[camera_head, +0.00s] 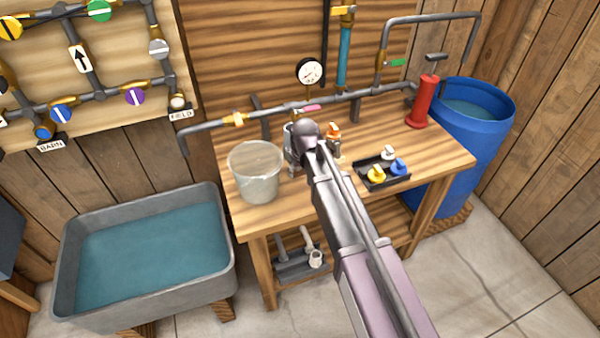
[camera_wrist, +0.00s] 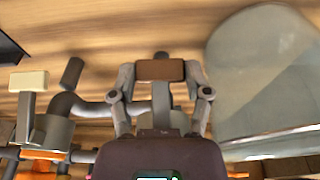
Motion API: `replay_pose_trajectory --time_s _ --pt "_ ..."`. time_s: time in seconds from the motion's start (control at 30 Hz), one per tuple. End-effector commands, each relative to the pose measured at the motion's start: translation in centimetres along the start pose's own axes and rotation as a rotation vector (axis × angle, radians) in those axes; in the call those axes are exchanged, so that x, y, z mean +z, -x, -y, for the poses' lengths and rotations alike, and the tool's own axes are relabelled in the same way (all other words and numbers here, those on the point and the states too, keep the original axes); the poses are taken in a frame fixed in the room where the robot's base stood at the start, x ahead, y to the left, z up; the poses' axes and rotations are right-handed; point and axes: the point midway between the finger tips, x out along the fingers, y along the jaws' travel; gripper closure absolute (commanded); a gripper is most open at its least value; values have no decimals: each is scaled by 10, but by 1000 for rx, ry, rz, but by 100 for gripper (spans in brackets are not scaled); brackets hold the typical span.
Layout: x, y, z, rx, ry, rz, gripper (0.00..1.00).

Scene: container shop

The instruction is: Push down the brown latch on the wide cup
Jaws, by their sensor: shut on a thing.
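In the wrist view, the brown latch (camera_wrist: 160,70) is a small block on a grey stem, between the two fingers of my gripper (camera_wrist: 160,82). The fingers are closed against its sides. A cream latch (camera_wrist: 28,81) on a similar grey stem stands to the left, apart from my gripper. I cannot make out the wide cup itself; the part below the latch is hidden by my gripper. In the head view, my wrist covers the latch and most of the fingers, over the wooden bench (camera_head: 420,150) beside the translucent bucket.
The translucent bucket (camera_head: 255,172) stands close left of my gripper; it also shows at the right of the wrist view (camera_wrist: 262,75). A black tray (camera_head: 374,182) with coloured valves lies to the right. Grey pipework (camera_head: 350,97) with a gauge (camera_head: 310,72) runs behind.

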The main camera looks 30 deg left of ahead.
Motion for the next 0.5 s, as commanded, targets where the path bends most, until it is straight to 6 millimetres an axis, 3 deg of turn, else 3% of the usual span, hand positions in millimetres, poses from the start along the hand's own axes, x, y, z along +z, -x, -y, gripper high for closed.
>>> replay_pose_trajectory --time_s 0.37,0.4,0.5 --pt "-1 -1 0 0 0 -21 85" --pt "-1 -1 0 0 0 -21 25" --pt "-1 -1 0 0 0 -20 3"
